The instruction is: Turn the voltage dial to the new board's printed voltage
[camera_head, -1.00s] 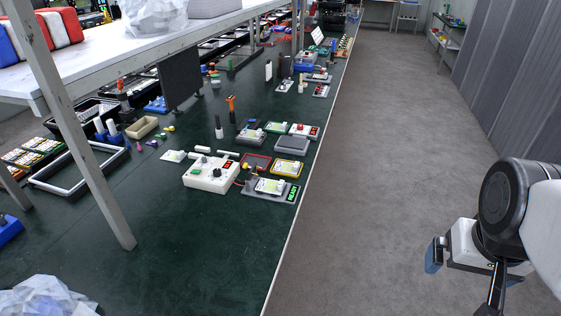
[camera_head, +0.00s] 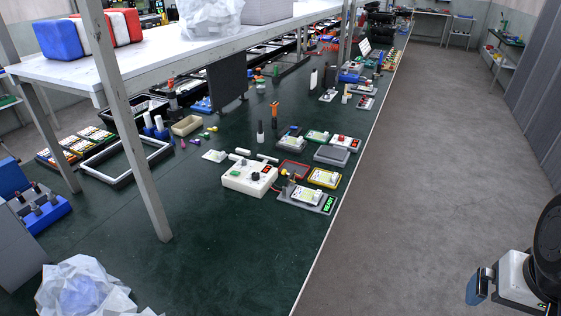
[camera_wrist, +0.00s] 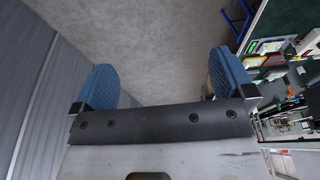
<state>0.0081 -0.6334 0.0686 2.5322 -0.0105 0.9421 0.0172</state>
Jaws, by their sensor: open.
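A white control box (camera_head: 248,178) stands on the dark green bench in the head view. It has a dark round dial (camera_head: 255,177), a green button and a small red display. The dial's setting is too small to read. Right of the box, a grey fixture (camera_head: 314,203) with a green lit "READY" display holds a pale board (camera_head: 307,196); its print cannot be read. My gripper (camera_head: 487,289) is at the lower right over the floor, well away from the bench. In the wrist view its blue fingers (camera_wrist: 165,90) are wide apart with nothing between them.
A yellow-rimmed tray (camera_head: 324,178), a red-rimmed tray (camera_head: 293,170) and a grey block (camera_head: 332,155) sit near the box. A shelf post (camera_head: 140,130) rises from the bench at left. A crumpled plastic bag (camera_head: 85,290) lies in front. The floor aisle at right is clear.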

